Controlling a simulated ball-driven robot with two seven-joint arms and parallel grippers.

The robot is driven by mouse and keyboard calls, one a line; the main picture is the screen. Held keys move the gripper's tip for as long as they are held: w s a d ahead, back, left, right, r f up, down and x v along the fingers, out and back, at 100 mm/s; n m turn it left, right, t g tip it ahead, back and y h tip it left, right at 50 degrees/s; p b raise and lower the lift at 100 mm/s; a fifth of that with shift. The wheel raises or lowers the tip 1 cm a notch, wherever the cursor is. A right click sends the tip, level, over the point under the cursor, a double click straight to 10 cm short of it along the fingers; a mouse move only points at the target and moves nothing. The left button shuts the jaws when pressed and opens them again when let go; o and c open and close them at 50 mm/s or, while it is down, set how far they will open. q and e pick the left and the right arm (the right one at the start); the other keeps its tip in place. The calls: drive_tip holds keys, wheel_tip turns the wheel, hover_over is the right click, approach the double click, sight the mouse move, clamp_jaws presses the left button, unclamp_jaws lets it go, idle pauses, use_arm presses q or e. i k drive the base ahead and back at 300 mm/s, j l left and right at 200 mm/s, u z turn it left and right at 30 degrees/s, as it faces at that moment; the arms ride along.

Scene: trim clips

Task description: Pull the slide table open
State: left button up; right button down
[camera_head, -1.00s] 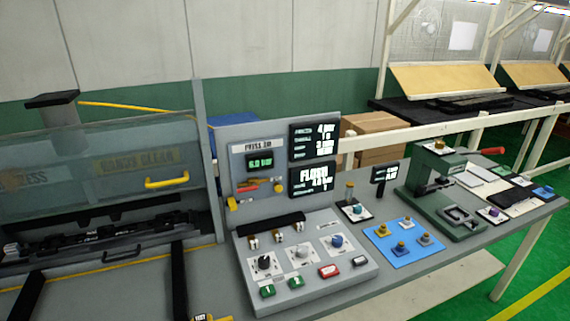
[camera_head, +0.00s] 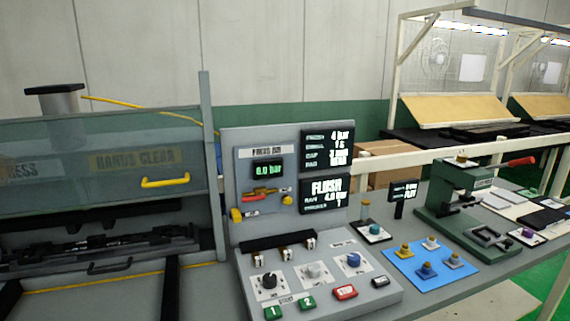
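The slide table (camera_head: 85,248) is at the lower left, inside the press under a clear guard. It carries a long black part, and a black bar handle (camera_head: 110,266) shows at its front. The clear guard (camera_head: 75,160) hangs above it with a yellow handle (camera_head: 165,181) and a "HANDS CLEAR" label. Dark rails (camera_head: 170,288) run forward from the slide table toward the bottom edge. Neither of my grippers is in view.
A control panel (camera_head: 318,286) with knobs and buttons stands right of the press, below a gauge reading 6.0 bar (camera_head: 268,170). Further right are a blue mat (camera_head: 430,275) with several small parts and a green hand press (camera_head: 460,195).

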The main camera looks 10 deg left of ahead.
sight(31, 266)
drive_tip(key=u, duration=1.55)
